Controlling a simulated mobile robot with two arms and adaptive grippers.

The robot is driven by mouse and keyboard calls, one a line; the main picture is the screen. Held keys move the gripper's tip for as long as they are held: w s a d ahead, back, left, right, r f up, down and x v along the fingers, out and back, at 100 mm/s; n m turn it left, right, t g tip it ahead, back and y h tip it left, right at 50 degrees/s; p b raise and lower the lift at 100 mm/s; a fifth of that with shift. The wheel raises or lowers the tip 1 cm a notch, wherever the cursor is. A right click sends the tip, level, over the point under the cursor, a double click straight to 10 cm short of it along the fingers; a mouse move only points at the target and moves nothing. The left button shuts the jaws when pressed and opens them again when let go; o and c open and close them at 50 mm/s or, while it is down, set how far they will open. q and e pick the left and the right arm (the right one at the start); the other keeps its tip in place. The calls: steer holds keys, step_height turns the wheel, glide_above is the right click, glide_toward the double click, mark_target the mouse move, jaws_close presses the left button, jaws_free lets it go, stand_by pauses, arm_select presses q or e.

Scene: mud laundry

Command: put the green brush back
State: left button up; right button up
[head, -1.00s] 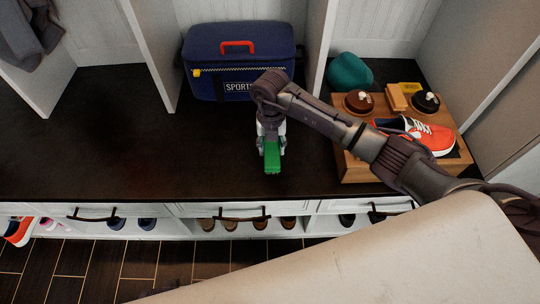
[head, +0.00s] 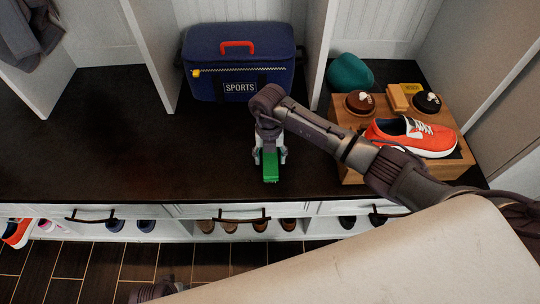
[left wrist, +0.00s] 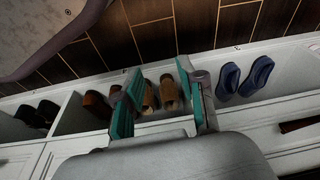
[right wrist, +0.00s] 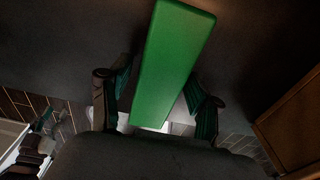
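The green brush (head: 270,166) is in my right gripper (head: 269,148), over the front part of the dark bench top. In the right wrist view the brush (right wrist: 172,65) is a long green block between the two fingers (right wrist: 160,90). Its underside is mostly hidden, and I cannot tell its exact height above the bench. A wooden shoe-care box (head: 352,168) stands to the right, with an orange shoe (head: 410,137), two round dark brushes (head: 359,103) and a tan block (head: 398,98) on it. My left gripper (left wrist: 160,76) is open and empty, low before the shoe cubbies.
A blue sports bag (head: 238,62) stands at the back of the bench. A teal rounded item (head: 349,72) lies behind the box. White dividers (head: 314,50) separate the bays. The bench's left part is clear. Shoes (left wrist: 170,93) fill cubbies below.

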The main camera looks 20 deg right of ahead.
stand_by(0.3)
arm_select(q)
steer(key=s+f+p, duration=0.2)
steer(key=s+f, duration=0.1)
steer(key=f, duration=0.3)
steer(key=shift+a, duration=0.25)
arm_select(e)
step_height(320, 180, up, 12)
steer(key=shift+w+r, duration=0.15)
steer(key=shift+w, duration=0.25)
